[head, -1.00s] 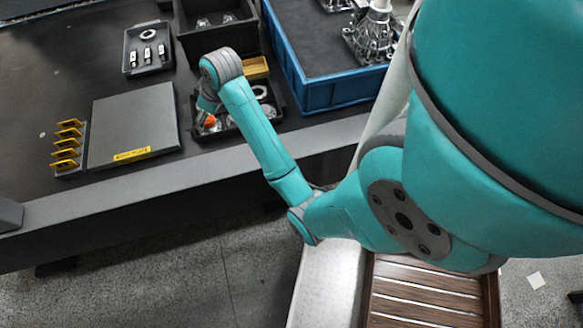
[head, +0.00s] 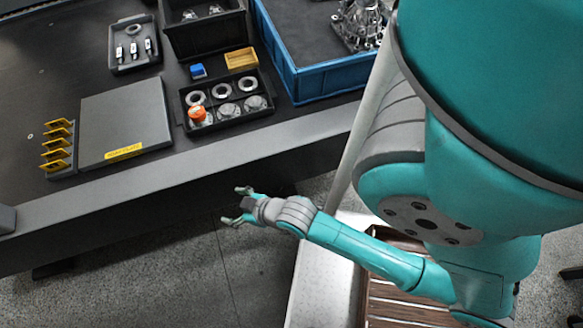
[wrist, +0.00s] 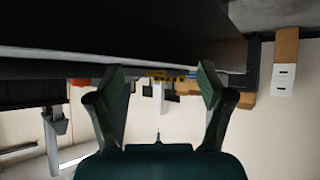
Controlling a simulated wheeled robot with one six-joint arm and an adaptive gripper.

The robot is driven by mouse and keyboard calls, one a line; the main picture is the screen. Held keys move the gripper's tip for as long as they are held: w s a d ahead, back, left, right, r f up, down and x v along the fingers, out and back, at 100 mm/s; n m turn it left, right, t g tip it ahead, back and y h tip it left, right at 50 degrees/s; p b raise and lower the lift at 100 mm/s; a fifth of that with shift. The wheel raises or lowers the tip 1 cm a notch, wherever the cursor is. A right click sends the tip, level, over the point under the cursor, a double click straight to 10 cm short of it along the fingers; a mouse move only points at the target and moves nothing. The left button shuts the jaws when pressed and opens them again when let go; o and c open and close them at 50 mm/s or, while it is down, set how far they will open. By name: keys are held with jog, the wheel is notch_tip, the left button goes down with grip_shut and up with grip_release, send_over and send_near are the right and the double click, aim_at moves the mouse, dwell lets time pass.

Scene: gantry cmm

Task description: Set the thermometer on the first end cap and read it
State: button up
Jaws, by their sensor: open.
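An orange, round-topped piece (head: 197,113), which looks like the thermometer, sits at the front-left place of a black parts tray (head: 222,119). It appears to rest on the first end cap, which it mostly hides. Any reading is too small to make out. Two more grey end caps, the middle one (head: 228,110) and the right one (head: 256,103), lie beside it in the front row. My gripper (head: 236,206) is open and empty, in front of the bench edge and apart from the tray. Its spread fingers also show in the wrist view (wrist: 161,80).
Several rings lie in the tray's back row. A blue block (head: 197,71) and a yellow box (head: 241,59) stand behind it. A grey plate (head: 124,122) lies left, beside a yellow-slotted rack (head: 58,148). A blue-walled tray (head: 325,91) stands right.

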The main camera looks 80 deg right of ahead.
jog(key=s+a+r+t+y, duration=0.1)
jog(key=s+a+r+t, duration=0.1)
jog(key=s+r, duration=0.5)
jog(key=s+a+r+n+t+y, duration=0.1)
jog(key=s+a+r, duration=0.4)
jog(key=s, duration=0.5)
notch_tip(320, 180, up, 2)
jog(key=shift+n+t, duration=0.3)
jog(key=shift+t, duration=0.3)
